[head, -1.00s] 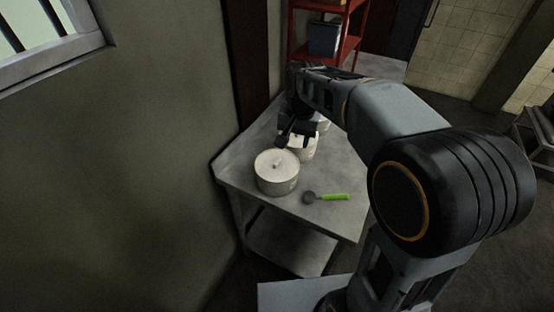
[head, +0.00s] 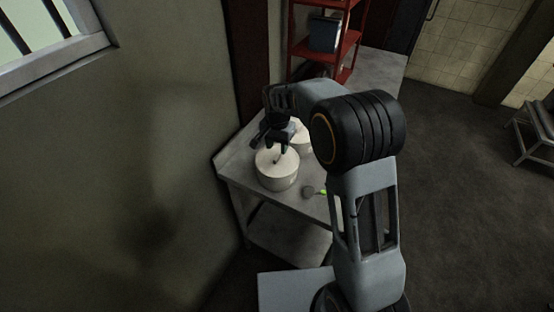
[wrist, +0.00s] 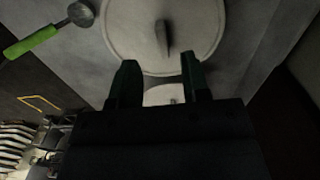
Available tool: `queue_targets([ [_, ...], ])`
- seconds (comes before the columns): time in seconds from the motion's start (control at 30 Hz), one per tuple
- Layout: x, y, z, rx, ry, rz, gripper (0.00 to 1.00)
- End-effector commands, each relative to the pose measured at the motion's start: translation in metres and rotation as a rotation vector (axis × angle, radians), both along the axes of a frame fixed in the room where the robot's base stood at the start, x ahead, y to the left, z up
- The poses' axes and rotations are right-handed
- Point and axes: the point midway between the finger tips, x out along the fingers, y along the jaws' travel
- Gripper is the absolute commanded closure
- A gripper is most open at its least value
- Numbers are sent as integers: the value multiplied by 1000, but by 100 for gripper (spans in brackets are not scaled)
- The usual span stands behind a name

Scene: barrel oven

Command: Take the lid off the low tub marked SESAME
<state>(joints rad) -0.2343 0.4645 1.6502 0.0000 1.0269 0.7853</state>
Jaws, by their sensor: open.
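A low, round, pale tub (head: 277,180) stands on the grey table with its lid (head: 268,160) on. The wrist view shows the lid (wrist: 135,35) from above, with an upright knob (wrist: 162,38) at its middle. No marking can be read on the tub. My gripper (head: 276,150) is open and empty over the tub's lid. In the wrist view its two fingers (wrist: 157,75) stand apart, just short of the knob, which lies beyond the fingertips and between their lines.
A second pale tub (head: 303,140) stands behind, partly hidden by my arm. A scoop with a green handle (wrist: 32,43) lies on the table (head: 232,172) beside the tub. A wall is close on the left. A red shelf (head: 325,45) stands behind.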

Motion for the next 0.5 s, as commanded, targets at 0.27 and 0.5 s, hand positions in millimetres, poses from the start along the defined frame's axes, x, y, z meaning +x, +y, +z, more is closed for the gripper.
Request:
queue_targets([
  [0.27, 4, 0, -28, -1, 4, 0, 57],
  [0.5, 5, 0, -51, 0, 1, 1, 57],
])
